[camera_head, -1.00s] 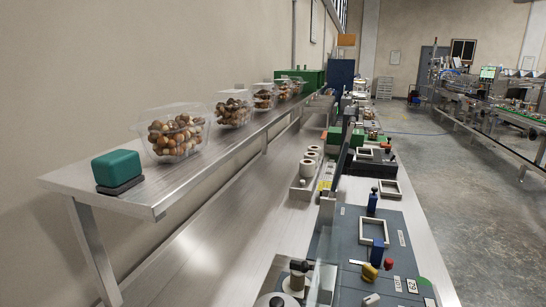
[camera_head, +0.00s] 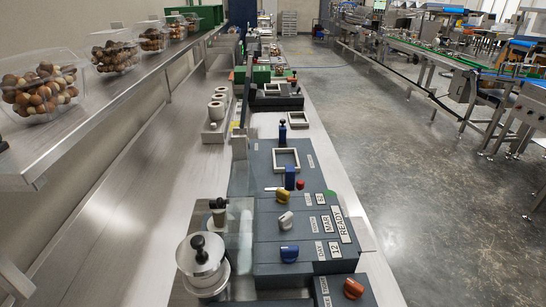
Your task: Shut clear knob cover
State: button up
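A clear panel (camera_head: 241,232), which looks like the knob cover, stands open along the left edge of a dark blue-grey control box (camera_head: 315,262). The knobs on the box are uncovered: a yellow knob (camera_head: 283,196), a white knob (camera_head: 285,220) and a blue knob (camera_head: 289,253). An orange knob (camera_head: 353,288) sits on a nearer dark block at the bottom right. The panel's hinge is too faint to make out. My gripper is not in view.
A silver lidded pot (camera_head: 203,262) with a black knob stands left of the panel, beside a small black-topped fitting (camera_head: 218,212). Open floor (camera_head: 440,190) lies to the right.

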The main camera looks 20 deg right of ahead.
aim_at(221, 202)
jog(key=i+j+z, duration=0.1)
jog(key=j+z, duration=0.2)
jog(key=j, duration=0.7)
jog(key=j+z, duration=0.3)
jog(key=j, duration=0.65)
